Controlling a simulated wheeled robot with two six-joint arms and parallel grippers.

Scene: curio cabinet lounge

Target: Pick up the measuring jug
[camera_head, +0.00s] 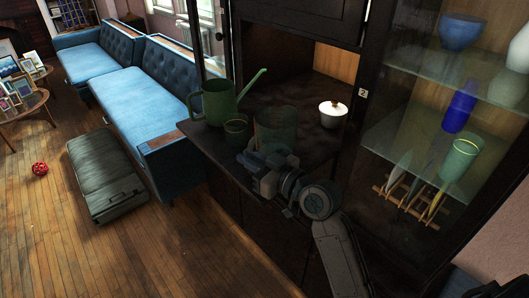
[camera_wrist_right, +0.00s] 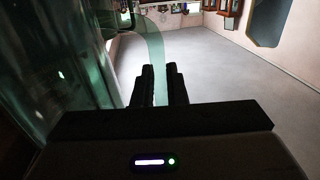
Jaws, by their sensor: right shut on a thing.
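The measuring jug (camera_head: 280,122) is a see-through greenish vessel standing near the front edge of the dark cabinet's shelf in the head view. In the right wrist view, its clear wall (camera_wrist_right: 65,70) fills the left side and a curved green handle (camera_wrist_right: 152,42) runs down to the fingertips. My right gripper (camera_head: 255,150) is in front of the jug, with its jaws shut on the handle. Its two dark fingers (camera_wrist_right: 161,84) show close together in the wrist view. Whether the jug's base touches the shelf is hard to tell. My left gripper is not in view.
A green watering can (camera_head: 217,103) and a small green cup (camera_head: 236,130) stand left of the jug. A white lidded pot (camera_head: 332,114) is behind right. Glass shelves (camera_head: 425,150) hold vases at right. A blue sofa (camera_head: 140,90) and dark green suitcase (camera_head: 104,172) are left.

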